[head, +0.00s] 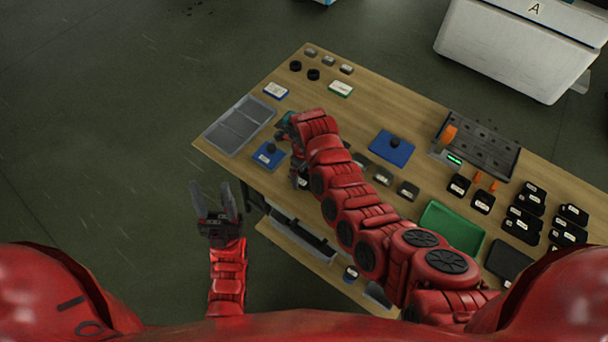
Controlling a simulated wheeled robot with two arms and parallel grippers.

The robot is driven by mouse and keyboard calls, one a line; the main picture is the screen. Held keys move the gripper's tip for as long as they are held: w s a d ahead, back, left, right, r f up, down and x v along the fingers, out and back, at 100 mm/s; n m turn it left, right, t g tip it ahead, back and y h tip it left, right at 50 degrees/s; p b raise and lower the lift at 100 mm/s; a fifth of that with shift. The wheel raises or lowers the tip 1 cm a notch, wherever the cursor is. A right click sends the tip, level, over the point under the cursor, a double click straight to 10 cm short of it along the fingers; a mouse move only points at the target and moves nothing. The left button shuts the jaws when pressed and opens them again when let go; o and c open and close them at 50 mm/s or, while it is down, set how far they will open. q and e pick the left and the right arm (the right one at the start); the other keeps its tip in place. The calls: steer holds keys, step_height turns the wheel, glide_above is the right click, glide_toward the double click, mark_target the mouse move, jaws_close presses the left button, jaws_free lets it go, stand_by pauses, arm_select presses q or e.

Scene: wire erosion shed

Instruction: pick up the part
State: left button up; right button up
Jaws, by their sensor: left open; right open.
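The frames do not single out one part. A dark round part (395,142) sits on a blue plate (381,150) near the middle of the table. Another blue plate (262,160) with a white label and a small dark piece lies by the near left edge. My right gripper (281,134) is low at the table's left side, beside this labelled plate; its arm hides much of it and the tabletop behind. It is open, and a teal patch shows by it. My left gripper (215,198) is open and empty, fingers pointing up the picture, over the floor left of the table.
A grey divided tray (239,127) lies at the table's left corner. Labelled blocks and black rings (313,74) lie at the far end. A green tray (452,229), several black boxes (522,224) and a dark fixture (487,146) fill the right. A white machine (515,45) stands behind.

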steer(key=shift+f, duration=0.1)
jaws_close()
stand_by(0.5)
